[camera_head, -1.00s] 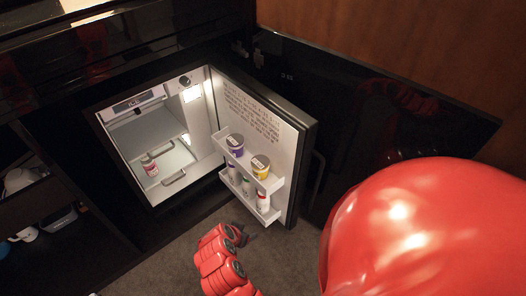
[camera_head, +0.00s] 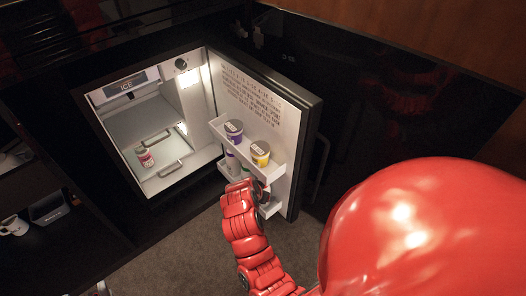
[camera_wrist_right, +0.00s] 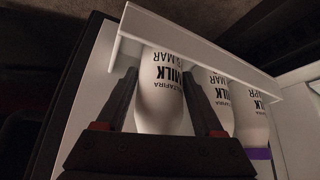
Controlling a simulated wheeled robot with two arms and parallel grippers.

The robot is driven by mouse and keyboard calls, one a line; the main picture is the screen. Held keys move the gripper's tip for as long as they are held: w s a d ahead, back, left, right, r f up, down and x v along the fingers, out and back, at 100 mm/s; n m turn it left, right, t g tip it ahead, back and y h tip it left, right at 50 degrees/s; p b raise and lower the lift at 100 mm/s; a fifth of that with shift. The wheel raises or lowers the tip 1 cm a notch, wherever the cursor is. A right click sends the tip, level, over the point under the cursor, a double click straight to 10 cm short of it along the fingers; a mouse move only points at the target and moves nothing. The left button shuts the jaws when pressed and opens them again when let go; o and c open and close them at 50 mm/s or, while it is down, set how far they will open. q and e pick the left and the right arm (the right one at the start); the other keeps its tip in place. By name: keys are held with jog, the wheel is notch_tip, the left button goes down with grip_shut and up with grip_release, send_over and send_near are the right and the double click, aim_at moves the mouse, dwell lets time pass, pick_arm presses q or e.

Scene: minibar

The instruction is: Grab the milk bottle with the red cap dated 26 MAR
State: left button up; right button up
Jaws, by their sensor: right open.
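My right gripper (camera_wrist_right: 160,78) is open, with one finger on each side of a white milk bottle (camera_wrist_right: 160,105) in the lower door shelf (camera_wrist_right: 215,45). In the right wrist view the picture is upside down, and this bottle's label reads MILK and a MAR date; the day is partly cut off, perhaps 26. Its cap is hidden by the gripper. A second milk bottle (camera_wrist_right: 200,80) with a MAR date stands beside it. A third bottle (camera_wrist_right: 250,120), dated APR, has a purple cap. My left gripper is out of view.
The fridge door (camera_head: 262,110) stands wide open. Its upper shelf holds a purple tub (camera_head: 234,131) and a yellow tub (camera_head: 260,153) above the gripper. A small red-and-white container (camera_head: 145,157) sits inside the fridge. Carpet in front is clear.

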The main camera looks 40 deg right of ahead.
jog(key=shift+d+f, duration=0.1)
jog(key=shift+f, duration=0.05)
grip_shut()
jog(key=shift+w, duration=0.1)
dwell(0.3)
